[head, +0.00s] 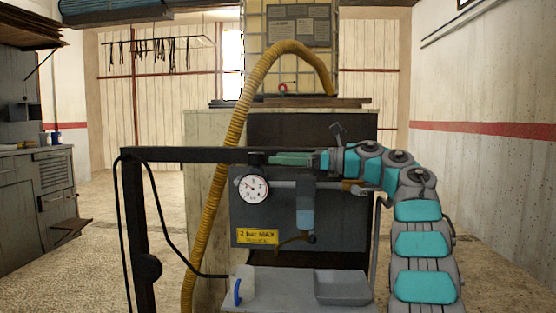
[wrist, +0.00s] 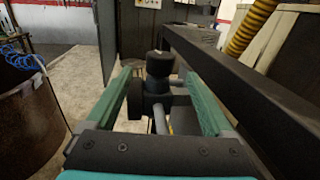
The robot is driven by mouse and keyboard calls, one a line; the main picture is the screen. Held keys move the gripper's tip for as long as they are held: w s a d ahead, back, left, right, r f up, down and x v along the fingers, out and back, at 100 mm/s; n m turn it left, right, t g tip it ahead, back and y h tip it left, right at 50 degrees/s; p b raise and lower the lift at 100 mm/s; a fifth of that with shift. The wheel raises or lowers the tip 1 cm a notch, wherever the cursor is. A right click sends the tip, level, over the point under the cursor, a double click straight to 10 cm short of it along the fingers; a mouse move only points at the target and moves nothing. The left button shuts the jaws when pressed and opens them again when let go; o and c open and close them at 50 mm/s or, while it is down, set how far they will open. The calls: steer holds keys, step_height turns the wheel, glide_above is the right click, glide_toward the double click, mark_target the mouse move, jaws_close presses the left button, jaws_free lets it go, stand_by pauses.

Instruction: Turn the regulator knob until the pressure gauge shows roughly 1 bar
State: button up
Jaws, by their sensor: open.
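The pressure gauge (head: 253,188) is a round white dial with a dark rim below the black rail; its needle shows, but the scale is too small to read. The black regulator knob (wrist: 160,62) stands on top of a dark regulator body (wrist: 158,90) in the wrist view. In the head view the knob is hard to make out.
The black rail (head: 185,155) runs close beside my right finger in the wrist view. A grey panel with a yellow label (head: 256,237), a clear bowl (head: 305,209) and a yellow hose (head: 228,150) are nearby. A grey tray (head: 343,287) and a jug (head: 242,286) stand below.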

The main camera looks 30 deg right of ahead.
mark_target(250, 156)
steer(key=shift+s+a+r+t+b, duration=0.2)
steer(key=shift+a+t+b, duration=0.15)
steer(key=shift+b, duration=0.35)
steer(key=a+h+b, duration=0.1)
steer(key=m+t+b, duration=0.1)
steer(key=shift+a+r+h+b, duration=0.25)
steer(key=shift+a+h+b, duration=0.15)
steer(key=shift+w+a+f+m+t+h+b, duration=0.3)
steer(key=shift+a+m+t+h+b, duration=0.2)
steer(key=shift+m+h+b, duration=0.35)
steer(key=shift+w+f+m+t+h+b, duration=0.25)
steer(key=shift+w+m+t+h+b, duration=0.2)
steer(key=shift+m+b, duration=0.1)
steer(key=p+x, duration=0.3)
steer(key=x, duration=0.4)
steer(key=shift+d+r, duration=0.1)
steer(key=shift+r, duration=0.05)
steer(key=shift+w, duration=0.4)
steer(key=c, duration=1.4)
